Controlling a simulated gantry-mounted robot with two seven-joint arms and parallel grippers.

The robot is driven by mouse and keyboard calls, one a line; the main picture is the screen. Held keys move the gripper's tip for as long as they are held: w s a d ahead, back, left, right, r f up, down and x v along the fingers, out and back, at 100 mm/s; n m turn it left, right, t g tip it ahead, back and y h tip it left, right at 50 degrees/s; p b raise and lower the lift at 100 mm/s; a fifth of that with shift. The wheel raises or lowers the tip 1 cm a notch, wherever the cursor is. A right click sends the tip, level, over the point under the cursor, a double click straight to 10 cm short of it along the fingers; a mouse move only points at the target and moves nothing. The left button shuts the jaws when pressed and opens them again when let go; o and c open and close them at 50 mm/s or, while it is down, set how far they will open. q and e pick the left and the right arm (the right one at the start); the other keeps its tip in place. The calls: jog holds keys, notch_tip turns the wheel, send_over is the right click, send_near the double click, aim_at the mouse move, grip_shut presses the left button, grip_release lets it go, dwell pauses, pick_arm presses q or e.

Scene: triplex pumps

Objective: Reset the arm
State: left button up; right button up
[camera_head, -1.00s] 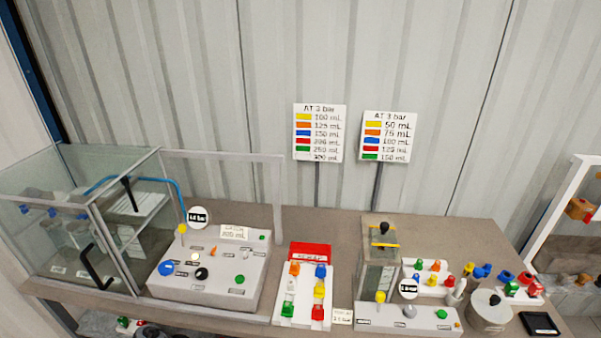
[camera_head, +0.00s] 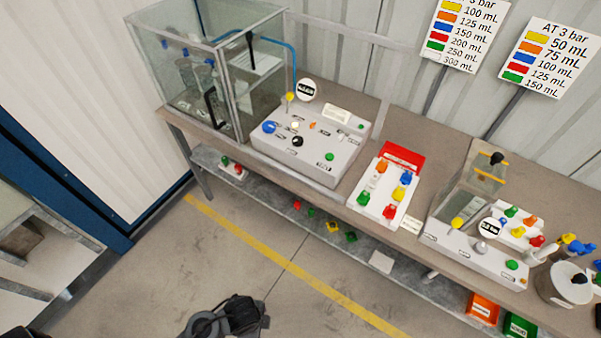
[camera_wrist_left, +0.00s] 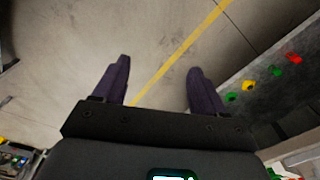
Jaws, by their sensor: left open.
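My left gripper (camera_wrist_left: 158,78) shows in the left wrist view. Its two dark fingers are wide apart with nothing between them. They point over the bare concrete floor, with a yellow floor line running behind the gap. In the head view a dark part of my own arm (camera_head: 228,316) shows at the bottom edge, over the floor in front of the bench. I cannot tell which arm it belongs to, and no fingers show there. My right gripper is in neither view.
The bench (camera_head: 330,207) carries a glass enclosure (camera_head: 247,75), a grey control panel (camera_head: 318,160), a white rack (camera_head: 377,205) of coloured pieces and a second panel (camera_head: 470,255). A lower shelf (camera_head: 275,198) holds several small coloured pieces. The floor (camera_head: 190,255) in front is clear.

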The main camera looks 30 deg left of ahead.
pick_arm(q)
jog(key=w+a+r+n+t+p, duration=0.1)
jog(key=r+n+p, duration=0.4)
jog(key=r, duration=1.2)
jog(key=w+a+r+n+t+p, duration=0.2)
jog(key=w+r+n+p, duration=0.2)
jog(key=r+p, duration=1)
notch_tip(320, 180, up, 3)
jog(key=shift+r+n, duration=0.1)
jog(key=shift+n, duration=0.9)
dwell(0.7)
jog(key=shift+c, duration=0.3)
